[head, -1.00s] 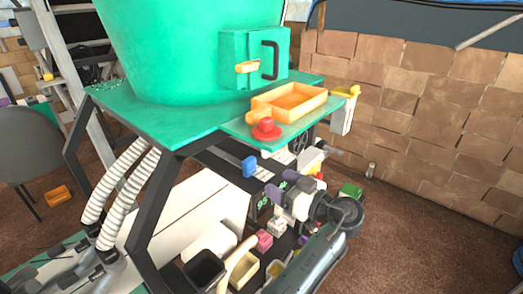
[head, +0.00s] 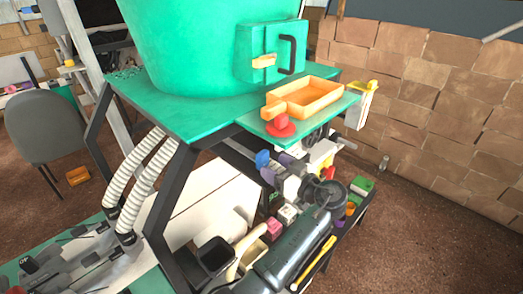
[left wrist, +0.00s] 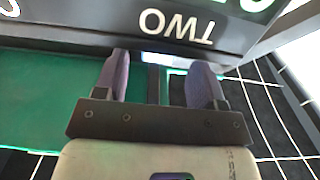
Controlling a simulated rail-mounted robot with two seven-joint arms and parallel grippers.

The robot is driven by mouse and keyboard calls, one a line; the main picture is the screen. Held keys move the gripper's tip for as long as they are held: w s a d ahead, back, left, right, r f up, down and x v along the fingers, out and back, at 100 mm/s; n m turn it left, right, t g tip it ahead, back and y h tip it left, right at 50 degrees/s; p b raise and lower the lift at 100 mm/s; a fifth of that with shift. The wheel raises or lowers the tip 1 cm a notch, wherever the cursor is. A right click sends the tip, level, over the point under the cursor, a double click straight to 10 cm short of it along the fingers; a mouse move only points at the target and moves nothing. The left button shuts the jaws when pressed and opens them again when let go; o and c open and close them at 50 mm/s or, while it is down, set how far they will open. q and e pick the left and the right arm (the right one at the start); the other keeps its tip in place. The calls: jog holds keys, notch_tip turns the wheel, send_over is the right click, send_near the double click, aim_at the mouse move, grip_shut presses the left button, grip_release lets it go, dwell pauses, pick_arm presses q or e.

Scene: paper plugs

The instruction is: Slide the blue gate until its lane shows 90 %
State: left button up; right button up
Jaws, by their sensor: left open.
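The blue gate (head: 262,159) shows as a small blue tab under the front edge of the green table. My left gripper (head: 277,168), with purple finger pads, is right beside it, its fingertips overlapping the tab's lower right in the head view. I cannot tell whether they touch. In the left wrist view the left gripper (left wrist: 160,85) is open, with a dark bar and a pale strip seen between the fingers. A dark panel (left wrist: 110,25) reads "TWO" upside down, with green lit figures cut off at the top; the lane's percentage is not readable. My right gripper is not in view.
An orange tray (head: 318,97) and a red knob (head: 281,125) sit on the table's green shelf (head: 262,128) above the gripper. A black bin (head: 213,254) and several small coloured blocks lie below. A black table leg (head: 165,205) stands left of the gripper.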

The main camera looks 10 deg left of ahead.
aim_at(265, 160)
pick_arm(q)
jog(key=shift+a, duration=0.1)
dwell(0.3)
jog(key=shift+w+a, duration=0.1)
jog(key=shift+w, duration=0.05)
jog(key=shift+b+x, duration=1.25)
jog(key=shift+x, duration=0.5)
jog(key=shift+c, duration=0.5)
jog(key=c, duration=0.7)
